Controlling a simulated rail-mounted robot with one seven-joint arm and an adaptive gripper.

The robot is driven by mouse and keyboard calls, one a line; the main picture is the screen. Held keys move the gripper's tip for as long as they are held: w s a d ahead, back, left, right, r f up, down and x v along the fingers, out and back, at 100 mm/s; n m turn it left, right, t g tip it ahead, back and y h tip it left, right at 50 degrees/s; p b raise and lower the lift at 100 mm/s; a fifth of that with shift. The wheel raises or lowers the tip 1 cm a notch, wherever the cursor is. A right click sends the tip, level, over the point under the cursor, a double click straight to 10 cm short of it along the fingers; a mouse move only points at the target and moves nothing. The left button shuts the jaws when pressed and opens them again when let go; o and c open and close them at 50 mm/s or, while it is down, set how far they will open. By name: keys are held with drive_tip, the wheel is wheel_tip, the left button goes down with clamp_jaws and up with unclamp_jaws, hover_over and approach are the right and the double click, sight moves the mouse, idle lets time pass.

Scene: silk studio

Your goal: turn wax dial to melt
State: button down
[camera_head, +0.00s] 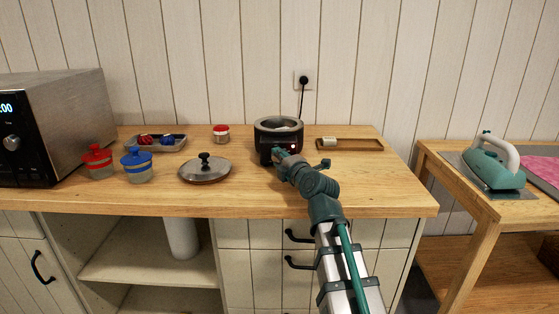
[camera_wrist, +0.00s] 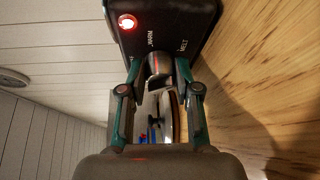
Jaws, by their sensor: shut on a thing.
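The black wax pot (camera_head: 279,126) stands near the back of the wooden counter, with its front panel facing me. The grey dial (camera_wrist: 158,64) sticks out of this panel and has a reddish mark. My gripper (camera_wrist: 160,80) is shut on the dial, with one finger on each side of it. In the head view my gripper (camera_head: 283,155) hides the dial; which setting it points to I cannot tell.
A lid (camera_head: 205,170) lies left of the pot. A red-capped jar (camera_head: 221,134), a grey tray (camera_head: 170,145), and red-lidded (camera_head: 98,160) and blue-lidded (camera_head: 137,164) jars stand further left. A wooden tray (camera_head: 350,144) lies right of the pot. The counter's front right is clear.

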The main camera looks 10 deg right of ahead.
drive_tip(key=c, duration=0.8)
unclamp_jaws()
drive_tip(key=shift+s, duration=0.1)
drive_tip(key=v, duration=0.7)
drive_tip(key=shift+s, duration=0.15)
